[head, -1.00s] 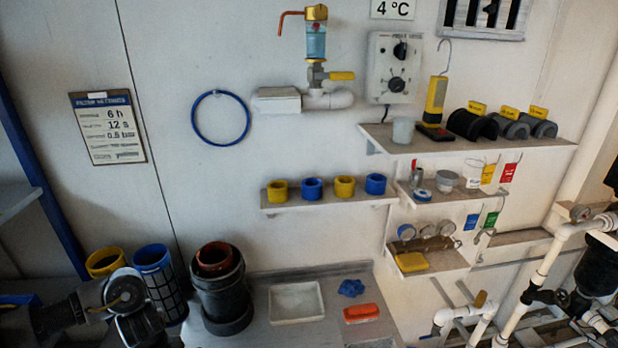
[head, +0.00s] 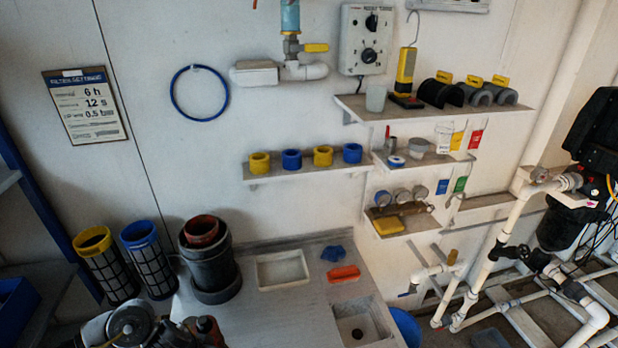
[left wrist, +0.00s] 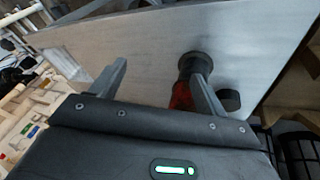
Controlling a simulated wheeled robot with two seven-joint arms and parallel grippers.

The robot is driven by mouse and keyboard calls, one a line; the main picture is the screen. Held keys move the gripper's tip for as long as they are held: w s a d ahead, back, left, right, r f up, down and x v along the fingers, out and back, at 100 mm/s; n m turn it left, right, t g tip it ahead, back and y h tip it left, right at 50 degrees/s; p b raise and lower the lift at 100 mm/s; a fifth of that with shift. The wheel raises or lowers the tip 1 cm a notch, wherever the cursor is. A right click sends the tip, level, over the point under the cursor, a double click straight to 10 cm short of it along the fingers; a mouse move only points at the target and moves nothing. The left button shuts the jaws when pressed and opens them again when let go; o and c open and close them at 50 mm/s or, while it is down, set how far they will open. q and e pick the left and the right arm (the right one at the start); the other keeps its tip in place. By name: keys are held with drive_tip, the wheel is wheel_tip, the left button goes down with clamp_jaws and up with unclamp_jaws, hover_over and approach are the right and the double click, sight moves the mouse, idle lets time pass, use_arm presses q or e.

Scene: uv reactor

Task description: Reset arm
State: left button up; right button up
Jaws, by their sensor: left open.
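My left gripper (left wrist: 155,85) shows in the left wrist view with its two fingers spread wide apart. A red and black object (left wrist: 181,95) stands behind the right-hand finger, which partly hides it; I cannot tell what it is or whether it touches. Nothing is clearly held between the fingers. In the head view my left arm shows at the bottom left, in front of the counter; its fingertips cannot be made out there. My right arm and right gripper are not in view.
The counter (head: 245,320) carries a black pot (head: 212,270), a white tray (head: 283,270), a blue piece (head: 333,253), an orange piece (head: 344,274) and a sink (head: 362,325). Yellow-rimmed (head: 105,265) and blue-rimmed (head: 150,260) mesh cylinders stand left. White pipes (head: 510,220) fill the right.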

use_arm(q)
drive_tip(key=s+d+r+m+t, duration=0.2)
drive_tip(key=d+r+t, duration=0.2)
drive_tip(key=d, duration=0.7)
drive_tip(key=s+a+n+g+y, duration=0.1)
drive_tip(key=s+a+g, duration=0.1)
drive_tip(key=s+a, duration=0.45)
drive_tip(key=s+a+g+y, duration=0.2)
drive_tip(key=s+a, duration=0.2)
drive_tip(key=s, duration=0.5)
wheel_tip(320, 180, down, 30)
drive_tip(key=b, duration=0.6)
drive_tip(key=s+a+f+g+b, duration=0.1)
drive_tip(key=s+f+b, duration=0.1)
drive_tip(key=s+f, duration=0.6)
drive_tip(key=s+a+f+g+b, duration=0.1)
drive_tip(key=s+f+b, duration=0.1)
drive_tip(key=s+f, duration=0.7)
wheel_tip(320, 180, down, 6)
drive_tip(key=shift+a+r, duration=0.1)
drive_tip(key=shift+a, duration=0.05)
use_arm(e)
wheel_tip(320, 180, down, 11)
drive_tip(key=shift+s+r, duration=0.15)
